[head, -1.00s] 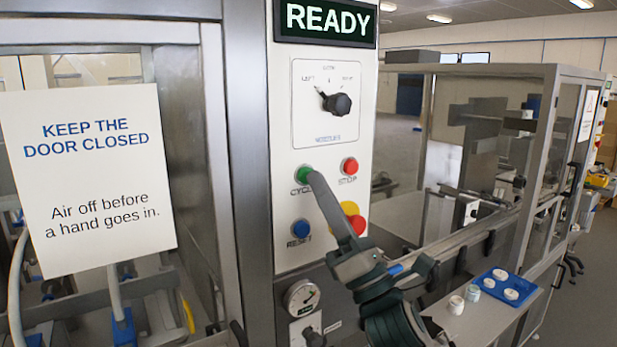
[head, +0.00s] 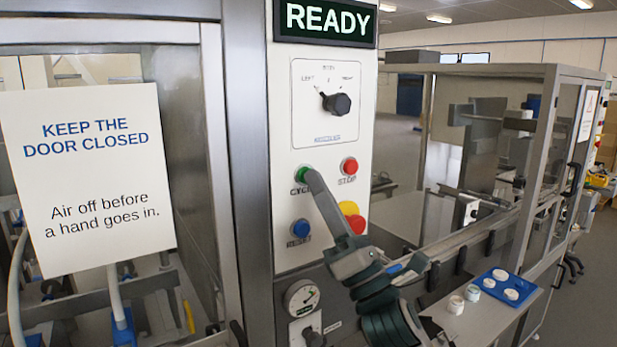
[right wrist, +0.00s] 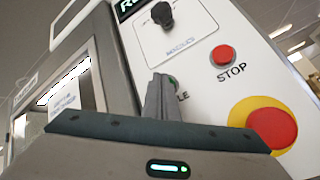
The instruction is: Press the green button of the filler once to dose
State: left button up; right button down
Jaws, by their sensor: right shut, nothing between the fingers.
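The green button (head: 302,174) labelled CYCLE sits on the white control panel (head: 290,130) of the filler. My right gripper (head: 311,176) is shut and empty, its fingertips at the right side of the green button and partly over it. Whether the tips touch or press it I cannot tell. In the right wrist view the shut fingers (right wrist: 160,90) point at the panel, and only a sliver of the green button (right wrist: 173,81) shows beside them. The display (head: 325,20) reads READY. My left gripper is not in view.
The red STOP button (head: 349,166) is right of the green one. The blue button (head: 301,228) and red-and-yellow emergency stop (head: 355,222) are below. A selector knob (head: 337,103) is above. A blue tray (head: 506,280) with white jars is at lower right.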

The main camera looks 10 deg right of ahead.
jog(key=shift+w, duration=0.1)
dwell(0.6)
jog(key=shift+s+d, duration=0.25)
jog(key=shift+s, duration=0.6)
jog(key=shift+s+d+p, duration=0.25)
jog(key=shift+s+d, duration=0.05)
jog(key=shift+s, duration=0.5)
jog(key=shift+s+d+p, duration=0.25)
jog(key=shift+s, duration=0.5)
jog(key=shift+s+d+p, duration=0.25)
jog(key=shift+s+d, duration=0.05)
jog(key=shift+s, duration=0.5)
